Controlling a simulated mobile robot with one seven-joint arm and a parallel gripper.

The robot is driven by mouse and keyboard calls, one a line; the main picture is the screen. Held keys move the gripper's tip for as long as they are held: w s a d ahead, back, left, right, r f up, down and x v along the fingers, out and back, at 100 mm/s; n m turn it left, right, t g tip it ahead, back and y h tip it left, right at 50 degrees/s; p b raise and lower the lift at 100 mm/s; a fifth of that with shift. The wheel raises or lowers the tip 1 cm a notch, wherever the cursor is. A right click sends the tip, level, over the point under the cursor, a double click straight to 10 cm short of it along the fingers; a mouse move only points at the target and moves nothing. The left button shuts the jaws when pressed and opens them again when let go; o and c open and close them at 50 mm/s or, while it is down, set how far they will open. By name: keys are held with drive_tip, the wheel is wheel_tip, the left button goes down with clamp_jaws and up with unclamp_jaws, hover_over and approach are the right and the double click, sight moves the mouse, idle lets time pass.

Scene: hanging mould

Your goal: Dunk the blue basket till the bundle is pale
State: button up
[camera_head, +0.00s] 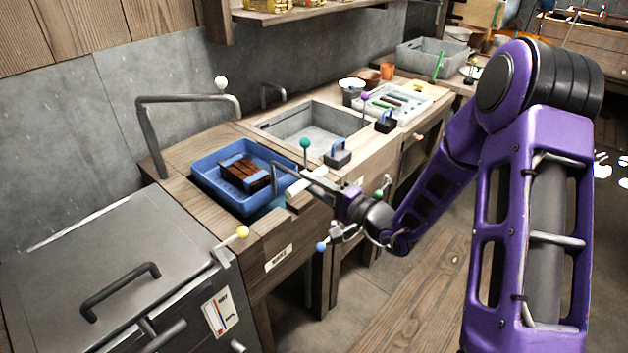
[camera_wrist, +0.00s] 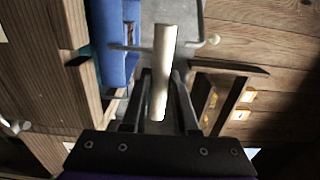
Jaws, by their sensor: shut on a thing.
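The blue basket (camera_head: 205,174) sits at the front left of the wooden counter. A dark reddish-brown bundle (camera_head: 246,176) lies inside it; blue bars cross the bundle. Part of the basket's blue side (camera_wrist: 112,40) shows at the upper left in the wrist view. My gripper (camera_head: 326,190) is just right of the basket. It is shut on a pale cylindrical handle (camera_wrist: 164,60), which also shows beside the basket in the head view (camera_head: 298,191). A grey metal bar adjoins the handle; how it joins the basket is unclear. A teal patch shows below the basket's right corner.
A grey sink (camera_head: 318,128) lies behind the basket. A bent metal pipe (camera_head: 186,98) rises at the back left. A closed metal chest (camera_head: 120,265) fills the lower left. Blue-handled dark blocks (camera_head: 338,155) stand near the counter's front edge. Open wooden floor lies right of it.

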wheel_tip(320, 180, down, 16)
drive_tip(key=b, duration=0.4)
drive_tip(key=shift+r, duration=0.2)
drive_tip(key=shift+s+d, duration=0.1)
drive_tip(key=shift+s, duration=0.05)
idle(0.3)
wheel_tip(320, 180, up, 16)
drive_tip(key=p, duration=0.8)
drive_tip(key=shift+w+f, duration=0.15)
drive_tip(key=shift+w, duration=0.05)
